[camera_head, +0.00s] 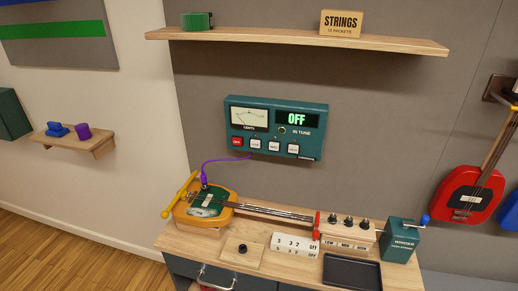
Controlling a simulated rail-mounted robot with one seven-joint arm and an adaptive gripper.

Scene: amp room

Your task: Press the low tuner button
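A teal tuner (276,103) hangs on the grey wall at the middle of the view. Below these is a row of buttons: a red one (237,141) at the far left, then a white one (256,143), a second white one (274,146) and a third white one (293,149). Their labels are too small to read, so I cannot tell which is low. No button visibly looks pressed. My gripper is not in view.
A wooden bench (229,268) below the tuner holds a yellow stringed instrument (225,196) with a purple cable (222,160), a dark tray (352,271) and a teal winder (397,240). A shelf (270,38) juts out above. The wall directly around the tuner is bare.

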